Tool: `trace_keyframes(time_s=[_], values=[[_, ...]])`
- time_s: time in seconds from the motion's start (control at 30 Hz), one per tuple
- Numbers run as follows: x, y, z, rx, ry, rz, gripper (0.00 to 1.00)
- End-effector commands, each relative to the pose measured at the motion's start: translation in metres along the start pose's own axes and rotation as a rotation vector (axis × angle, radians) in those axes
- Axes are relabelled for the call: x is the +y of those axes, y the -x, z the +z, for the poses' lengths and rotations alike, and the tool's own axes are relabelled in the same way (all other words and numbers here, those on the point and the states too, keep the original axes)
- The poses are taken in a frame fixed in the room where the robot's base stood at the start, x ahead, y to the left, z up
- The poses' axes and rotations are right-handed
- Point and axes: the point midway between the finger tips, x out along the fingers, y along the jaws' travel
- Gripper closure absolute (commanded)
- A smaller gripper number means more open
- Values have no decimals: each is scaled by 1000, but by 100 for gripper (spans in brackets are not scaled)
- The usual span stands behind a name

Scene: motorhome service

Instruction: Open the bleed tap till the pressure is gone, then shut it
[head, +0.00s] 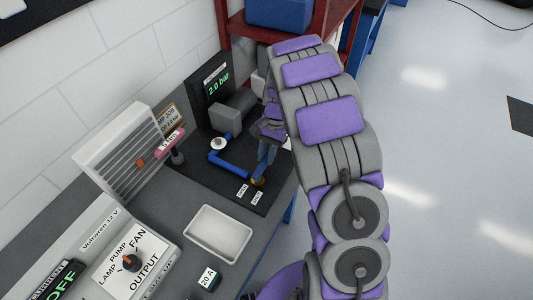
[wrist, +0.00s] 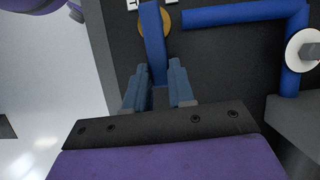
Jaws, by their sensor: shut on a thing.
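The bleed tap has a brass body (head: 258,181) on the dark board, at the end of a blue pipe (head: 229,165). Its blue lever (wrist: 153,42) stands roughly square to the pipe in the wrist view. My gripper (wrist: 158,84) is shut on the lever, one finger on each side; in the head view my gripper (head: 268,148) is partly covered by my arm. The pressure display (head: 218,86) reads 2.0 bar in green. Two small white labels (head: 249,194) lie beside the tap, too small to read surely.
A pink-topped part (head: 172,140), a white tray (head: 219,233) and a control box (head: 128,262) are on the bench. Open floor lies right.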

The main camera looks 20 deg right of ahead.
Motion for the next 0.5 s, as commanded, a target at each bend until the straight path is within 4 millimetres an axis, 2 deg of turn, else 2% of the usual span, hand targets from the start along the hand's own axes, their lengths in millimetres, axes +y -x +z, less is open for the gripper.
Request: trace_keyframes(time_s=[0.1,0.5], values=[[0,0,0,0,0,-1,100],[-1,0,0,0,0,-1,100]])
